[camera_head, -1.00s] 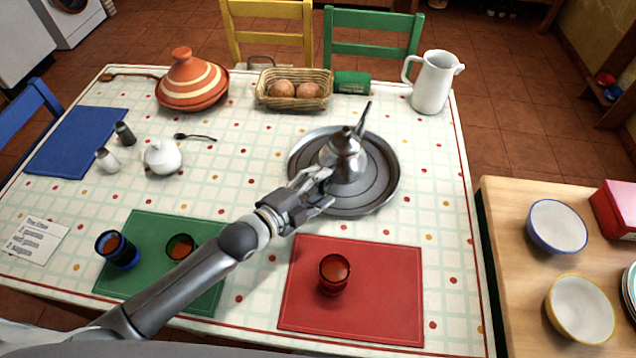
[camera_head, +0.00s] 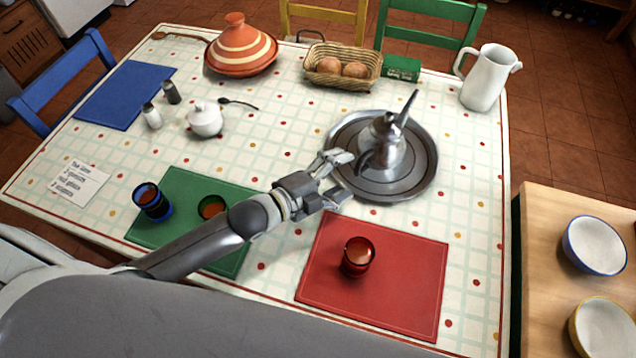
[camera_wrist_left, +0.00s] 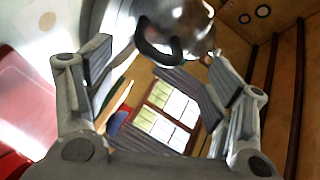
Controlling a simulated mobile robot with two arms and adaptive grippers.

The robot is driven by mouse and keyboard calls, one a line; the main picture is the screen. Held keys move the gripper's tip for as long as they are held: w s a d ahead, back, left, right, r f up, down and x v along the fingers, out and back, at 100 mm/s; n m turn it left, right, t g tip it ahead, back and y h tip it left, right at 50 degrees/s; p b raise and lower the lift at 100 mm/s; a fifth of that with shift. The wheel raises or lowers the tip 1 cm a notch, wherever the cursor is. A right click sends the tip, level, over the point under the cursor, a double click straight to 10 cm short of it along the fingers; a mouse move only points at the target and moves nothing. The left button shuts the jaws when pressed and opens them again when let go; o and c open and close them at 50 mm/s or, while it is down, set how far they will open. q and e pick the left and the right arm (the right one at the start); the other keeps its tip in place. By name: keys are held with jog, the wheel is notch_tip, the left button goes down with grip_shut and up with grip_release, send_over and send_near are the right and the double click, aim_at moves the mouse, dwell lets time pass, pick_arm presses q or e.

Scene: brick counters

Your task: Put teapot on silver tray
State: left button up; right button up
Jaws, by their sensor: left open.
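A silver teapot (camera_head: 381,146) stands upright on the round silver tray (camera_head: 414,184) at the right of the table, its spout pointing up toward the back right. My left gripper (camera_head: 341,177) is open at the tray's left edge, beside the teapot, with nothing between its fingers. In the left wrist view the teapot (camera_wrist_left: 185,20) shows at the top, beyond the open fingers (camera_wrist_left: 158,85), with its dark handle facing me. My right gripper is not in view.
A red mat (camera_head: 400,290) with a red cup (camera_head: 358,257) lies in front of the tray. A white pitcher (camera_head: 487,78) stands behind right, a bread basket (camera_head: 322,72) behind. A green mat (camera_head: 172,222) with cups is under my left arm.

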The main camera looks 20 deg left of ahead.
pick_arm(q)
jog(key=v, duration=0.7)
jog(key=shift+s+a, duration=0.25)
jog(key=shift+s, duration=0.05)
jog(key=shift+r, duration=0.15)
